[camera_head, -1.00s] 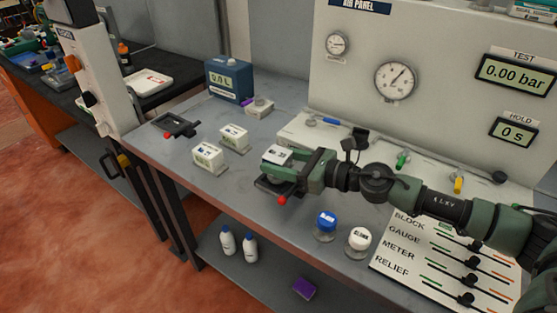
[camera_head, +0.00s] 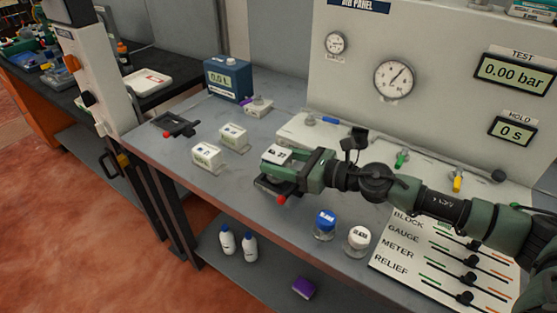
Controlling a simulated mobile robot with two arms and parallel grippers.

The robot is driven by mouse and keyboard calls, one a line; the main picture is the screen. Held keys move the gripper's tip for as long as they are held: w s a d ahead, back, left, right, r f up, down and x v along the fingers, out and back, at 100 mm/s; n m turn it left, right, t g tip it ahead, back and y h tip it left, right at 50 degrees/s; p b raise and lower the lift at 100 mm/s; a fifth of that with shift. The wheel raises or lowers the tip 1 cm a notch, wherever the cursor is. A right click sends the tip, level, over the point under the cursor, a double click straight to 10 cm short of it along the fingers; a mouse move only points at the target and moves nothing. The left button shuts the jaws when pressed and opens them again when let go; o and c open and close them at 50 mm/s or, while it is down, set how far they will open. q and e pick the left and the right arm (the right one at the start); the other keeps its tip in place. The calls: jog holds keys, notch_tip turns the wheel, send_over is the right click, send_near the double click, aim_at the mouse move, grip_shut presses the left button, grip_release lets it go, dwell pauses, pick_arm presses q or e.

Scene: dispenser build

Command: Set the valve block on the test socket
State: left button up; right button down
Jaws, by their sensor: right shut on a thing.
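My right gripper (camera_head: 283,162) reaches in from the right and is shut on a small white-topped block with dark print, which I take for the valve block (camera_head: 277,154). Directly below it is a dark clamp-like fixture (camera_head: 268,188) with a red ball knob, possibly the test socket. The gripper hides most of this fixture, so I cannot tell whether the block touches it. A similar dark fixture with a red knob (camera_head: 175,126) stands empty at the bench's left. My left gripper is not in view.
Two white labelled boxes (camera_head: 207,155) (camera_head: 233,136) stand left of the gripper. A blue meter (camera_head: 227,78) is behind them. Two capped jars (camera_head: 325,225) (camera_head: 357,241) stand near the front edge. The air panel (camera_head: 440,60) rises behind. The bench's front left (camera_head: 190,185) is clear.

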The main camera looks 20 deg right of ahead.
jog(key=shift+f+b, duration=0.55)
jog(key=shift+b, duration=0.05)
